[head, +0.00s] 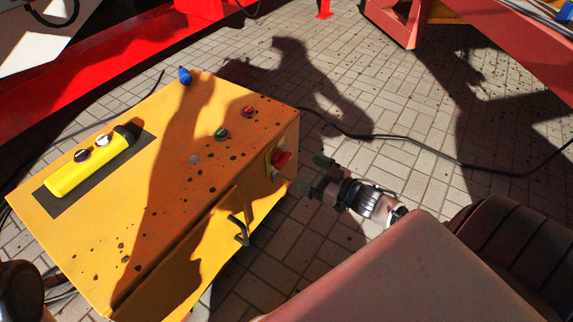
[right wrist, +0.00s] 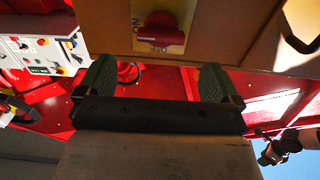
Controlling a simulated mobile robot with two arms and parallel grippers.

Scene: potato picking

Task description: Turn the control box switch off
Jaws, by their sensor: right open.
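The yellow control box (head: 215,190) stands on the paved floor at left centre in the head view. Its red rotary switch (head: 282,159) sits on a yellow plate on the right side face. The red switch (right wrist: 160,28) also shows at the top centre of the right wrist view, its handle bar lying roughly level in the picture. My right gripper (head: 312,174) is open and empty, with green-padded fingertips just off that side face. In the right wrist view its fingers (right wrist: 157,66) stand apart, left and right below the switch, not touching it. My left gripper is not seen.
The box top carries a yellow pendant (head: 90,165) with knobs, green and red buttons (head: 221,132), and a blue connector (head: 185,76). A black handle (head: 238,231) juts from the side face near my right gripper. A black cable (head: 420,149) crosses the floor behind.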

